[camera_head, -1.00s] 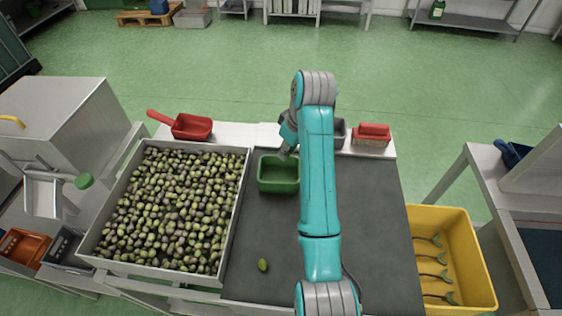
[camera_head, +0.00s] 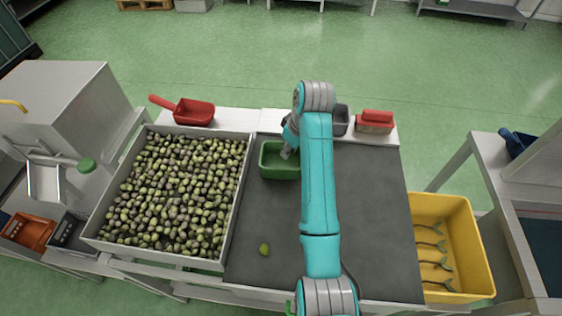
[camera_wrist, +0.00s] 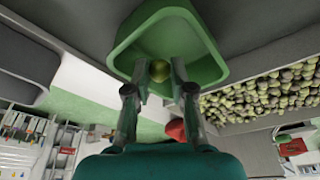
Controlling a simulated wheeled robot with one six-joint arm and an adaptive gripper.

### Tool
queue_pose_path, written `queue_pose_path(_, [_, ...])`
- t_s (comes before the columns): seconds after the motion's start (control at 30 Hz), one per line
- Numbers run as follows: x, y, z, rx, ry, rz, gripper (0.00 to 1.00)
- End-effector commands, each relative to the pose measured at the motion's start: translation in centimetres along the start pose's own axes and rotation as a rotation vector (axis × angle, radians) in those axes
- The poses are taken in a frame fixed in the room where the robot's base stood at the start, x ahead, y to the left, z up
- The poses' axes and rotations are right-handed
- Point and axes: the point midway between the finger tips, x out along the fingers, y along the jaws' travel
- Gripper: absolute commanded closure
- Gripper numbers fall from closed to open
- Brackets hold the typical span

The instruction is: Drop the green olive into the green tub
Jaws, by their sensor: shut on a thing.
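The green tub (camera_head: 280,174) stands on the dark mat at the far side of the table. My gripper (camera_head: 287,154) reaches down at the tub's right part in the head view. In the wrist view my gripper (camera_wrist: 161,70) is shut on a green olive (camera_wrist: 160,72), held between the fingertips against the inside of the green tub (camera_wrist: 207,72). I cannot tell how far above the tub's floor the olive is. Another green olive (camera_head: 264,249) lies alone on the mat near the front edge.
A large tray of olives (camera_head: 233,219) stands left of the mat. A red scoop (camera_head: 193,112), a grey container (camera_head: 341,120) and a red brush (camera_head: 375,121) line the back edge. A yellow bin (camera_head: 470,240) is at the right. The mat's (camera_head: 375,220) right side is clear.

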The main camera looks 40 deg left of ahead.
Motion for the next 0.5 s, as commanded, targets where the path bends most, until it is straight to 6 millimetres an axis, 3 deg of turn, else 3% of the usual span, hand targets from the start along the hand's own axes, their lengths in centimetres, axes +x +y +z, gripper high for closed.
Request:
queue_pose_path(0.03, [0.0, 0.0, 0.0, 0.0, 0.0, 0.0, 0.89])
queue_pose_path(0.1, [-0.01, 0.0, 0.0, 0.0, 0.0, 0.0, 0.65])
queue_pose_path(0.17, [-0.01, 0.0, 0.0, 0.0, 0.0, 0.0, 0.5])
queue_pose_path(0.5, [-0.14, 0.01, -0.05, 0.0, 0.0, 0.0, 0.48])
